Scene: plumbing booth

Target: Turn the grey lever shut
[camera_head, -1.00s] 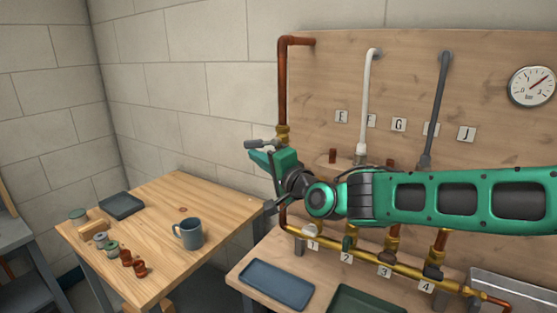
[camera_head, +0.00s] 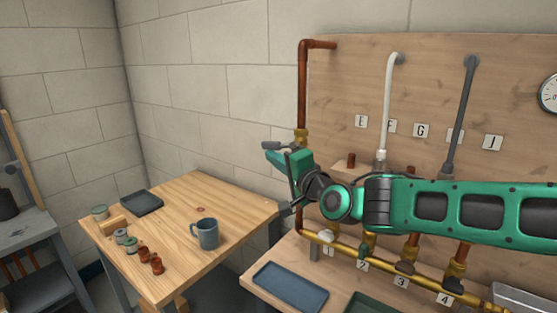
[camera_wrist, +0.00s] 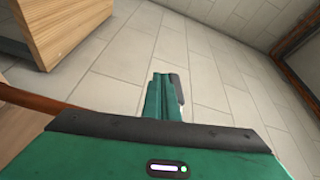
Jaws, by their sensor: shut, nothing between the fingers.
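The grey lever (camera_head: 272,145) is on the brass valve (camera_head: 301,138) of the tall copper pipe at the left edge of the board. In the head view its handle points left, roughly level, across the line of the upright pipe. My gripper (camera_head: 274,156) is shut and empty, close below and in front of the handle. I cannot tell whether it touches the lever. In the wrist view my green fingers (camera_wrist: 163,97) are together, with a dark rounded piece beside them on the right that I cannot identify for certain.
A row of numbered valves runs along the lower brass pipe (camera_head: 385,268) below my arm. A blue tray (camera_head: 290,288) lies on the bench. A wooden table (camera_head: 180,220) at left holds a mug (camera_head: 206,233) and small fittings. A white pipe (camera_head: 388,100) and a grey pipe (camera_head: 462,110) hang on the board.

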